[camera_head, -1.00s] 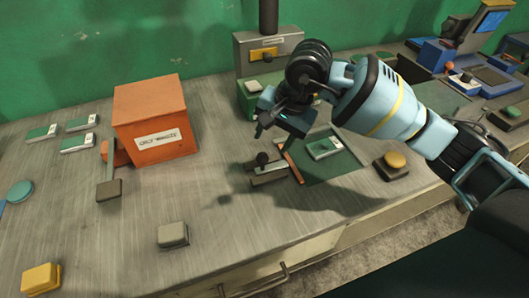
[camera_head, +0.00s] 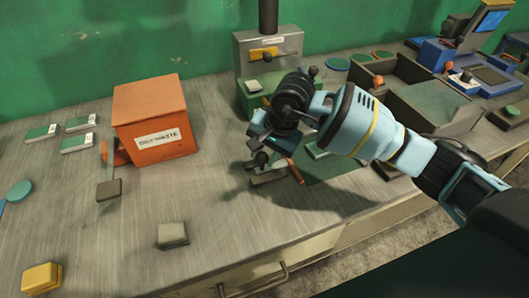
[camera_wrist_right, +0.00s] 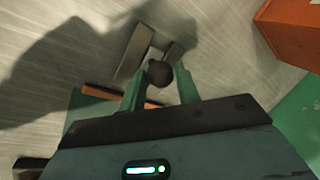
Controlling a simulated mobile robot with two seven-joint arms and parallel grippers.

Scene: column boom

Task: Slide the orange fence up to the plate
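The orange fence (camera_head: 296,172) is a thin strip on the bench, partly hidden by my right gripper. It also shows in the right wrist view (camera_wrist_right: 100,92), behind the fingers. A grey block (camera_head: 268,178) lies beside it, with a dark round knob (camera_head: 262,158). The plate (camera_head: 318,151), pale and green, lies right of the fence on a green mat and is mostly covered by my right arm. My right gripper (camera_wrist_right: 160,80) is open, its fingers on either side of the knob (camera_wrist_right: 159,72), with gaps visible. My left gripper is not in view.
An orange box (camera_head: 155,120) stands on the left of the bench. A green-based machine (camera_head: 262,95) with a grey back stands behind my gripper. A beige button block (camera_head: 173,235) sits near the front edge.

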